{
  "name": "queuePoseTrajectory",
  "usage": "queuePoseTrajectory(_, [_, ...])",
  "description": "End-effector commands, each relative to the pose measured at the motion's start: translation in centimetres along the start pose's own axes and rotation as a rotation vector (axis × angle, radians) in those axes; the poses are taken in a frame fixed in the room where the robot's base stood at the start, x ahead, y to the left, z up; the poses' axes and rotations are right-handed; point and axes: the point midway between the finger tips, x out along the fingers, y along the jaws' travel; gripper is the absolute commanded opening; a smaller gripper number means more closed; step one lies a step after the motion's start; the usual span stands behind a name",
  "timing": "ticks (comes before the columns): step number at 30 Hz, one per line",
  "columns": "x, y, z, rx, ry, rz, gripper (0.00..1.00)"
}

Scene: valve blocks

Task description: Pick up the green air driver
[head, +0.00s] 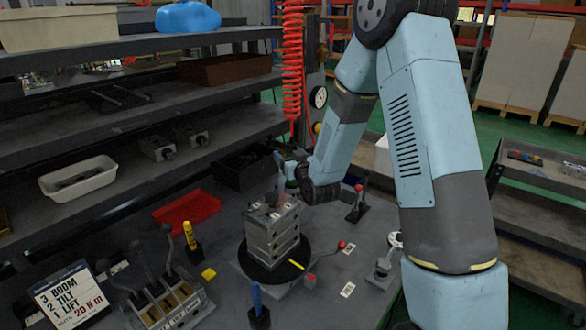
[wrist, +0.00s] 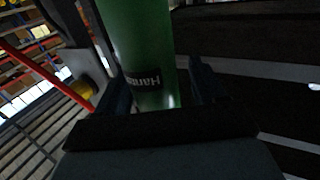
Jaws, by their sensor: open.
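The green air driver (wrist: 138,45) fills the upper middle of the wrist view as an upright green cylinder with a dark printed label. My gripper (wrist: 150,95) is open, with a dark finger on each side of the driver's body. I cannot tell whether either finger touches it. In the head view my gripper (head: 290,168) is behind the valve block, at the far side of the bench. The driver is hard to make out there, mostly hidden by the wrist and the block.
The grey valve block (head: 272,232) stands on a black round turntable (head: 262,272) in front of my gripper. A red coiled hose (head: 292,70) hangs behind. A red tray (head: 187,211), a yellow-handled tool (head: 190,237) and a lever bank (head: 170,302) lie left. A red-knobbed stand (head: 357,205) is right.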

Motion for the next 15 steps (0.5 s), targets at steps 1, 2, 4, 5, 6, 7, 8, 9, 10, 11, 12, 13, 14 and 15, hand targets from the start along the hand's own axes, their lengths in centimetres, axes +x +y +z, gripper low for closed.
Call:
queuePoseTrajectory(1, [0.1, 0.0, 0.0, 0.000, 0.000, 0.001, 0.69])
queuePoseTrajectory(2, [0.0, 0.1, 0.0, 0.000, 0.000, 0.003, 0.69])
queuePoseTrajectory(4, [0.0, 0.5, 0.0, 0.000, 0.000, 0.008, 0.69])
queuePoseTrajectory(5, [0.0, 0.7, 0.0, 0.000, 0.000, 0.010, 0.69])
queuePoseTrajectory(6, [-0.1, 0.9, 0.0, 0.000, 0.000, 0.013, 0.68])
queuePoseTrajectory(7, [-0.1, 1.0, 0.0, 0.000, 0.000, 0.014, 0.65])
queuePoseTrajectory(8, [-0.1, 1.1, 0.0, 0.000, 0.000, 0.016, 0.62])
queuePoseTrajectory(9, [-0.1, 1.2, 0.0, 0.000, 0.000, 0.017, 0.59])
queuePoseTrajectory(10, [-0.1, 1.2, 0.0, 0.000, 0.000, 0.018, 0.56])
queuePoseTrajectory(11, [-0.1, 1.3, 0.0, 0.000, 0.000, 0.018, 0.53])
queuePoseTrajectory(12, [-0.1, 1.3, 0.0, 0.000, 0.000, 0.019, 0.49])
queuePoseTrajectory(13, [-0.1, 1.3, 0.0, 0.000, 0.000, 0.019, 0.46])
queuePoseTrajectory(14, [-0.1, 1.4, 0.0, 0.000, 0.000, 0.019, 0.43])
queuePoseTrajectory(15, [-0.1, 1.4, 0.0, 0.000, 0.000, 0.020, 0.40])
